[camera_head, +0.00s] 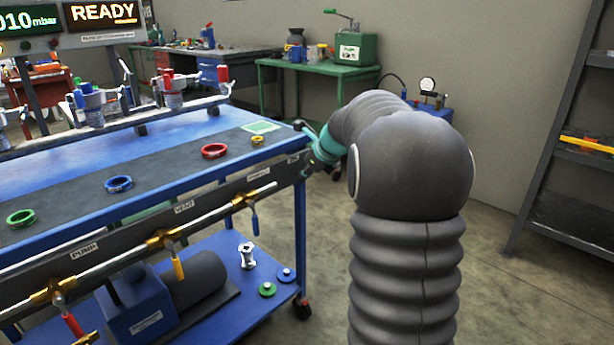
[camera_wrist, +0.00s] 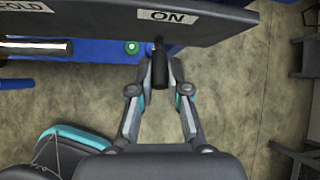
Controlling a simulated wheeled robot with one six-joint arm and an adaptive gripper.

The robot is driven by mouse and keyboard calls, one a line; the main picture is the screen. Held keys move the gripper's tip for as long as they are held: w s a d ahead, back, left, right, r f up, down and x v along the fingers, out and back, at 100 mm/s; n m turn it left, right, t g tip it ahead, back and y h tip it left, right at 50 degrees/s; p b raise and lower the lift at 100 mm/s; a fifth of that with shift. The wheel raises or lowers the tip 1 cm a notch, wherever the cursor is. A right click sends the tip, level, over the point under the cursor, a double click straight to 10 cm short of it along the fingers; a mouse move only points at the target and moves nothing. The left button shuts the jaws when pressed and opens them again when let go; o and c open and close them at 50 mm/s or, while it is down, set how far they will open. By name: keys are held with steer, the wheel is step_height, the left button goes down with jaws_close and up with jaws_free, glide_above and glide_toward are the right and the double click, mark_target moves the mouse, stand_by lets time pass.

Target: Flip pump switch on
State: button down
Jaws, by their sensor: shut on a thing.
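The lever points down toward my palm in that picture. In the head view my gripper (camera_head: 309,150) is at the right end of the panel (camera_head: 217,197) on the blue cart, and the switch is hidden there.
Red, yellow and blue valve handles hang along the front pipe (camera_head: 205,235). The blue cart (camera_head: 300,215) carries a pump (camera_head: 145,305) on its lower shelf. Coloured rings lie on top. A shelf rack (camera_head: 565,150) stands at right; the floor between is clear.

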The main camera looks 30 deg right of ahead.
steer(key=shift+w+r+g, duration=0.1)
steer(key=shift+r+g, duration=0.1)
steer(key=shift+g, duration=0.2)
stand_by(0.4)
steer(key=c, duration=1.1)
jaws_free()
steer(key=shift+c, duration=0.2)
steer(key=shift+r, duration=0.1)
steer(key=v, duration=1.2)
steer(key=shift+a, duration=0.25)
steer(key=shift+w, duration=0.1)
